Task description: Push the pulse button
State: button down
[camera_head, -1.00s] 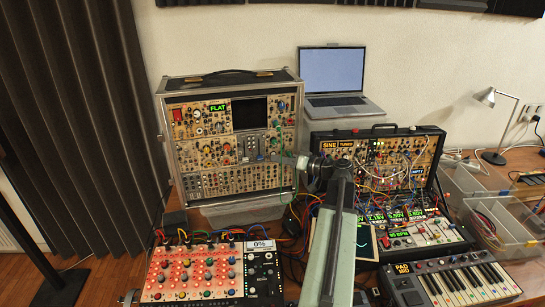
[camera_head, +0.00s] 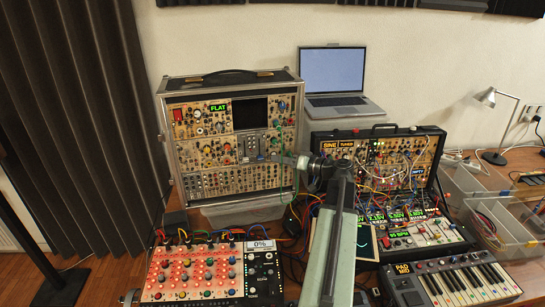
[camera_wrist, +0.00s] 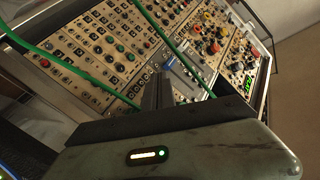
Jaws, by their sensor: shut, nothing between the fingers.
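The tall synth case (camera_head: 232,185) stands upright at the back left with rows of knobs, jacks and buttons and a green "FLAT" display (camera_head: 217,108). My gripper (camera_head: 268,157) is at its front panel, right of the middle. The wrist view shows my gripper (camera_wrist: 160,82) shut and empty, its tips close in front of the panel (camera_wrist: 120,60) beside a bluish module (camera_wrist: 184,78). I cannot tell if the tips touch it. No label reading pulse is legible, so I cannot tell which control is the pulse button. My fingers hide part of the panel.
Green cables (camera_wrist: 82,73) cross the panel close to my fingers. A second, cabled synth case (camera_head: 340,147) stands to the right, with a laptop (camera_head: 333,72) behind. A red-lit mixer (camera_head: 200,272) and a small keyboard (camera_head: 465,280) lie in front. Clear bins (camera_head: 500,215) stand at the right.

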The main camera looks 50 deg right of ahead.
jog(key=shift+w+d, duration=0.25)
jog(key=shift+w, duration=0.15)
dwell(0.5)
jog(key=shift+s+a, duration=0.25)
jog(key=shift+s, duration=0.2)
jog(key=shift+s, duration=0.1)
jog(key=s+a, duration=0.2)
jog(key=s, duration=0.1)
jog(key=s+a, duration=0.1)
jog(key=s, duration=0.1)
jog(key=shift+a, duration=0.1)
dwell(1.3)
